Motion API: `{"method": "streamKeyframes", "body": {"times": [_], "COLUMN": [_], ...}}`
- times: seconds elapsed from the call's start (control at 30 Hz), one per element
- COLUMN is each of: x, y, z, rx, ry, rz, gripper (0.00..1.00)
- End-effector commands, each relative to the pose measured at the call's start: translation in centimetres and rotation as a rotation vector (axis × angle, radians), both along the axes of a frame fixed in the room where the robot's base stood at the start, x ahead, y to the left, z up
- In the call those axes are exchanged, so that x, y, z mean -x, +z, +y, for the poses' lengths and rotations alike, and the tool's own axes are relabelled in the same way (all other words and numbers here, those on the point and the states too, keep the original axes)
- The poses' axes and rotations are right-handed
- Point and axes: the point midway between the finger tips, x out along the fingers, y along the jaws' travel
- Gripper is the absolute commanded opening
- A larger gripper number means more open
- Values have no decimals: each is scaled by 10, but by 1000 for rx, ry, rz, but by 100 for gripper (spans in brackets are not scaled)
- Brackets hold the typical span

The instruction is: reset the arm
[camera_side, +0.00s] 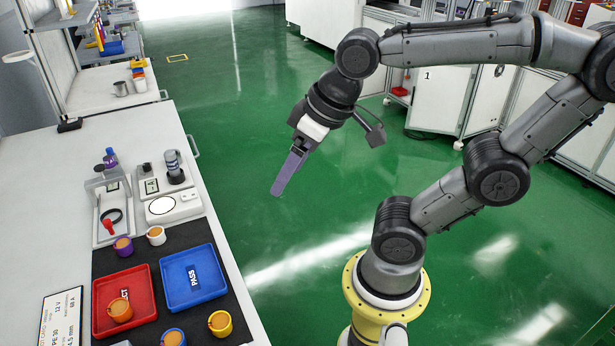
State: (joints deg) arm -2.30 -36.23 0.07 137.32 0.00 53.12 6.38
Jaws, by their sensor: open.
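My gripper (290,172) hangs in the air over the green floor, to the right of the white workbench. It points down and to the left. Its fingers are seen edge-on, with nothing between them that I can see. My arm reaches from the yellow base at the lower right, up and back, then over to the left. The gripper touches nothing and is well apart from the trays and pots on the bench.
The white bench (146,128) holds a red tray (143,283) with an orange pot (120,311), an empty blue tray (182,302) marked PASS, several small pots around the trays, and test devices (174,208) behind. Open green floor (240,120) lies around my gripper. White cabinets (440,100) stand behind my arm.

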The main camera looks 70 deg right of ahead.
Motion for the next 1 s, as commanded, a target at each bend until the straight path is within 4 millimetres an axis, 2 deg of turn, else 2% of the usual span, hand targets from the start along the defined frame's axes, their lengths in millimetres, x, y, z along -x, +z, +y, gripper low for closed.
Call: {"method": "streamKeyframes", "body": {"times": [0.03, 0.1, 0.23, 1.0], "x": [11, 19, 27, 27], "y": [-5, -11, -16, -16], "z": [-3, -6, -8, -8], "rx": [16, 33, 49, 50], "ry": [15, 38, 57, 59], "rz": [-18, -33, -44, -44], "gripper": [80, 80, 80, 80]}}
